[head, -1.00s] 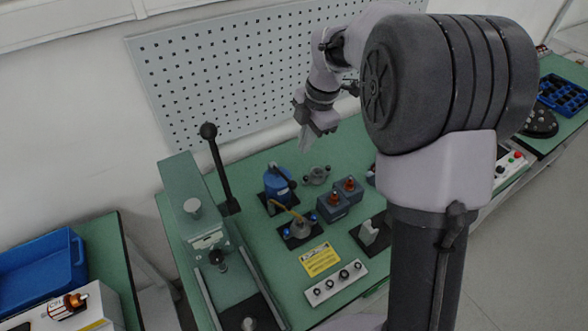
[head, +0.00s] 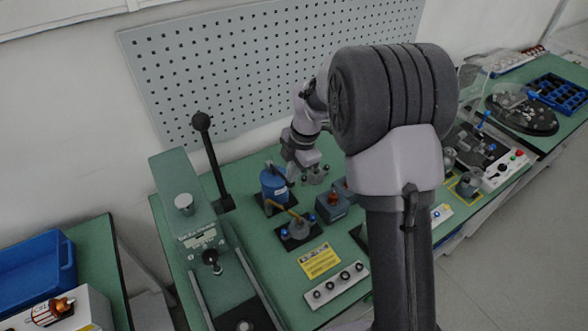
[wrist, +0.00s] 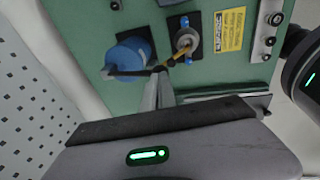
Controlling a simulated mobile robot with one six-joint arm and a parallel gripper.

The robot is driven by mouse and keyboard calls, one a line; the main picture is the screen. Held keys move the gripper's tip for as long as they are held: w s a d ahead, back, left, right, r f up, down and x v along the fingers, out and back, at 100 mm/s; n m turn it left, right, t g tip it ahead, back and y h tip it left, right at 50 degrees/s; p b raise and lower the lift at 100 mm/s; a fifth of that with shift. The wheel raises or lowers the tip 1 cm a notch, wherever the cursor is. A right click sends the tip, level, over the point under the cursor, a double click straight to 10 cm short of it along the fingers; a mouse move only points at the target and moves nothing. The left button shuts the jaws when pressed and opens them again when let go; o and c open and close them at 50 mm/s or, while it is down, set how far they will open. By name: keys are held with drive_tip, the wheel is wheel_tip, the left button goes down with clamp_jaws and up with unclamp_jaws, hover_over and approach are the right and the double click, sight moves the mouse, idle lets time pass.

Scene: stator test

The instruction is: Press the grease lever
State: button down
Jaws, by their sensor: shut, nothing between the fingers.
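The blue grease pot (head: 273,184) stands on a black pad near the back of the green bench. In the wrist view it shows from above as a blue round body (wrist: 130,54) with a dark lever (wrist: 124,73) across it. A yellow hose runs to a grey fitting (head: 298,229) on another black pad. My gripper (head: 294,179) is beside the pot's upper right. Its fingers are together and empty. In the wrist view the fingertips (wrist: 159,76) appear at the lever's right end; whether they touch it I cannot tell. In the head view my gripper hides part of the lever.
A green press (head: 184,215) with a tall black-knobbed handle (head: 211,150) stands left of the pot. Blue-grey blocks (head: 333,207) lie close right. A yellow label (head: 319,261) and a white panel with knobs (head: 336,285) are in front. The pegboard (head: 240,80) rises behind.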

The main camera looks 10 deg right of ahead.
wheel_tip(320, 180, down, 6)
drive_tip(key=s+b, duration=0.2)
drive_tip(key=b, duration=0.2)
drive_tip(key=shift+s+d, duration=0.25)
drive_tip(key=shift+d, duration=0.1)
drive_tip(key=shift+r, duration=0.1)
